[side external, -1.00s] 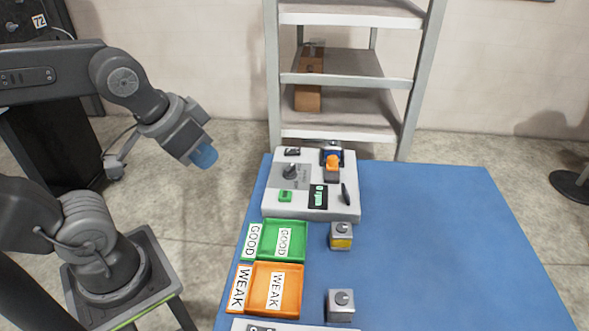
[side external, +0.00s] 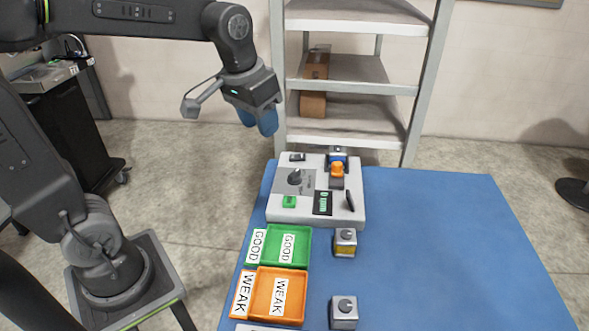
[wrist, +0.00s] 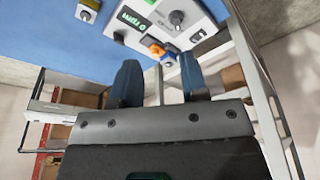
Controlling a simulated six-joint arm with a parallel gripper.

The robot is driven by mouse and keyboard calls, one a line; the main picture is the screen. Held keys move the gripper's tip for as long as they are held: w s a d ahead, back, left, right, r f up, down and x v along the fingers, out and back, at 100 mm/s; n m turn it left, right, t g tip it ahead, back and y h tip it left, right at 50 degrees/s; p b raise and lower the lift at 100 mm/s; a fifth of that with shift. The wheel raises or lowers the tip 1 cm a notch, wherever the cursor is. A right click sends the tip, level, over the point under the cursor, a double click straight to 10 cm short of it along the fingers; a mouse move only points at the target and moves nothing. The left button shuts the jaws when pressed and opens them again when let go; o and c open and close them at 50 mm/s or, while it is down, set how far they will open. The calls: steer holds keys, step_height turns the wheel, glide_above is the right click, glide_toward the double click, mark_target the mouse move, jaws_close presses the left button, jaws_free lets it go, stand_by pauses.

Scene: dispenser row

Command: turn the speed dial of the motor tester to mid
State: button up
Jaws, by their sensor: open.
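The motor tester (side external: 275,208) is a light grey box at the back left of the blue table. Its dark speed dial (side external: 294,177) sits on a grey panel at the left of its top; the dial also shows in the wrist view (wrist: 176,18). Its pointer direction is too small to tell. A dark display (side external: 323,202) shows green text reading 0 rpm. My gripper (side external: 258,120) has blue fingers, points down, and is open and empty. It is above and behind the tester's left side, apart from the dial. Both fingers show in the wrist view (wrist: 159,66).
On the tester are a green button (side external: 289,202), a black lever (side external: 350,200) and an orange clamp (side external: 337,170) by a blue part. Green (side external: 306,249) and orange (side external: 300,300) trays and small motors (side external: 345,240) stand in front. A shelf rack (side external: 428,75) is behind. The table's right is clear.

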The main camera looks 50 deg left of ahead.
mark_target(294, 173)
steer(key=w+a+f+n+g, duration=0.1)
steer(key=w+a+f+g, duration=0.3)
steer(key=w, duration=0.7)
steer(key=shift+t, duration=0.6)
step_height(294, 173, down, 15)
steer(key=shift+w+f, duration=0.1)
jaws_close()
